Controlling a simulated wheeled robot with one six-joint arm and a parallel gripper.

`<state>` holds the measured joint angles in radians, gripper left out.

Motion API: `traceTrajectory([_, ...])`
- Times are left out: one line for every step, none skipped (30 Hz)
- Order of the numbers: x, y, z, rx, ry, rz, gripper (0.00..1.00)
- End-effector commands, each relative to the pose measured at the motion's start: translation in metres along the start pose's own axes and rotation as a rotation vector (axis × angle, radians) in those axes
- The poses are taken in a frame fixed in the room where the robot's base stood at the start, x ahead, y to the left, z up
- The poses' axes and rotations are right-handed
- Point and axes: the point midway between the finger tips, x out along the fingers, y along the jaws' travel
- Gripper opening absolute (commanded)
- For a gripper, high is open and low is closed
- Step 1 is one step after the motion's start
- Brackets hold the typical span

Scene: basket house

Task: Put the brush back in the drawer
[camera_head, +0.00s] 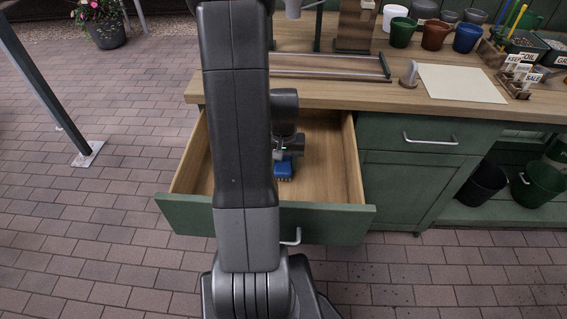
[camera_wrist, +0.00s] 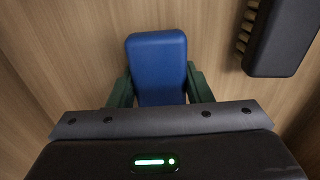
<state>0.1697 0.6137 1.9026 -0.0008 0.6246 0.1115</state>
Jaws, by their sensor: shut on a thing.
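The blue brush (camera_head: 284,169) is inside the open drawer's outline, bristles facing down. In the wrist view the brush (camera_wrist: 158,62) sits between the two dark green fingers of my gripper (camera_wrist: 160,88), which is shut on it. The gripper also shows in the head view (camera_head: 285,153), just above the brush. The drawer (camera_head: 325,215) is pulled out, with a wooden inside and a green front. I cannot tell whether the brush touches the drawer floor. My arm hides part of the drawer's left side.
A black block with tan bristles along one edge (camera_wrist: 282,38) lies at the upper right of the wrist view, apart from the blue brush. The worktop (camera_head: 335,92) behind carries a tray (camera_head: 330,68), a paper sheet (camera_head: 459,83) and several pots.

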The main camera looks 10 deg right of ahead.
Motion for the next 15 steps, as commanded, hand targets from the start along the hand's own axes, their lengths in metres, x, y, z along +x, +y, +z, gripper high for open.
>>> traceTrajectory([0.0, 0.0, -0.0002, 0.0, 0.0, 0.0, 0.24])
traceTrajectory([0.0007, 0.0, -0.0001, 0.0, 0.0, 0.0, 0.24])
traceTrajectory([0.0022, 0.0, -0.0001, 0.0, 0.0, 0.0, 0.24])
traceTrajectory([0.0035, 0.0, -0.0001, 0.0, 0.0, 0.0, 0.24])
traceTrajectory([0.0046, 0.0, -0.0001, 0.0, 0.0, 0.0, 0.24])
traceTrajectory([0.0028, 0.0, -0.0002, 0.0, 0.0, 0.0, 0.53])
traceTrajectory([0.0027, 0.0, -0.0001, 0.0, 0.0, 0.0, 0.59])
traceTrajectory([0.0027, 0.0, -0.0001, 0.0, 0.0, 0.0, 0.65])
traceTrajectory([0.0027, 0.0, -0.0001, 0.0, 0.0, 0.0, 0.67])
traceTrajectory([0.0027, 0.0, -0.0001, 0.0, 0.0, 0.0, 0.67])
traceTrajectory([0.0027, 0.0, -0.0001, 0.0, -0.001, 0.0, 0.67])
traceTrajectory([0.0027, 0.0, -0.0001, 0.0, -0.001, 0.0, 0.67])
traceTrajectory([0.0026, 0.0, -0.0001, 0.0, -0.001, 0.0, 0.67])
traceTrajectory([0.0026, 0.0, -0.0001, 0.0, -0.001, 0.0, 0.67])
traceTrajectory([0.0026, 0.0, 0.0, 0.0, -0.001, 0.0, 0.67])
